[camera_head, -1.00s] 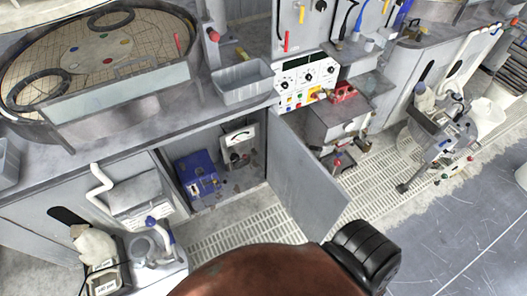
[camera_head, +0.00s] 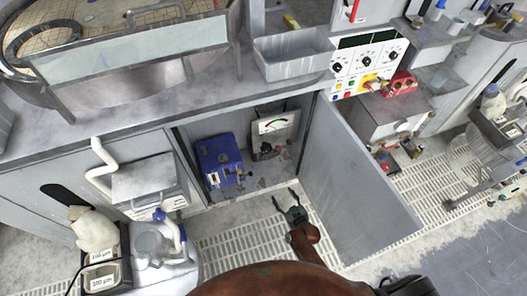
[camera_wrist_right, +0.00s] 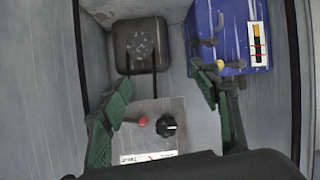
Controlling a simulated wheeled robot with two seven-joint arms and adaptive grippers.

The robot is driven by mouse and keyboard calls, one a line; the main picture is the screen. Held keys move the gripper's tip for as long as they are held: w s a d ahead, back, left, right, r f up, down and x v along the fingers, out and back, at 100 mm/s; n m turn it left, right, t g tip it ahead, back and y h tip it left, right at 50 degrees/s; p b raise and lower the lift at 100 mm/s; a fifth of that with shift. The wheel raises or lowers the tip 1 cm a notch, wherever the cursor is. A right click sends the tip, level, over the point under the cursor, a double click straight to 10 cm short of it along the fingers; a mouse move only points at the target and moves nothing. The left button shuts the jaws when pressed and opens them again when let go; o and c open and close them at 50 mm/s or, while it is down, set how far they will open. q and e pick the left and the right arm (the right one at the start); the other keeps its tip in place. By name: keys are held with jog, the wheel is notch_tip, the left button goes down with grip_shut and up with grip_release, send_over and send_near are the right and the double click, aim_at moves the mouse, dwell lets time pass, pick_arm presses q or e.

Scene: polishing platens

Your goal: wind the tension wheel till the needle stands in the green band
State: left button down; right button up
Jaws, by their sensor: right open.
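A dial panel (camera_head: 274,126) with a white face and a small coloured arc stands inside the open cabinet; its needle's place is too small to read. In the right wrist view the panel (camera_wrist_right: 140,112) has a black knob (camera_wrist_right: 168,127) and a red knob (camera_wrist_right: 143,121); its dial strip at the bottom is partly covered by my gripper body. I cannot tell which part is the tension wheel. My right gripper (camera_head: 290,207) is open and empty in front of the cabinet; in its wrist view the green-padded fingers (camera_wrist_right: 163,95) stand apart, short of the panel. My left gripper is not in view.
A blue box (camera_head: 219,160) with a small scale stands left of the panel. A dark block (camera_wrist_right: 141,45) is also inside the cabinet. The open cabinet door (camera_head: 357,175) stands right of my right gripper. A floor grating (camera_head: 235,232) lies in front.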

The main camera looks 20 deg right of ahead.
jog(key=w+a+r+t+b, duration=0.1)
jog(key=w+r+t+b, duration=0.25)
jog(key=w+r, duration=0.4)
jog(key=t+b, duration=0.1)
jog(key=b, duration=0.2)
send_near(267, 151)
jog(key=w, duration=0.4)
jog(key=shift+h, duration=0.4)
jog(key=w, duration=0.1)
jog(key=w+b, duration=0.1)
jog(key=w, duration=0.3)
jog(key=shift+w+a+f+b, duration=0.15)
jog(key=shift+w+a+b, duration=0.05)
jog(key=shift+a+b, duration=0.15)
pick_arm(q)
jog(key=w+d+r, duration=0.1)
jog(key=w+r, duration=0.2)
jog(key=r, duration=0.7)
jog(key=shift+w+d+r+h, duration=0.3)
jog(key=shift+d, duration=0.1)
pick_arm(e)
jog(key=shift+w, duration=0.6)
jog(key=c, duration=1.2)
jog(key=shift+m, duration=0.3)
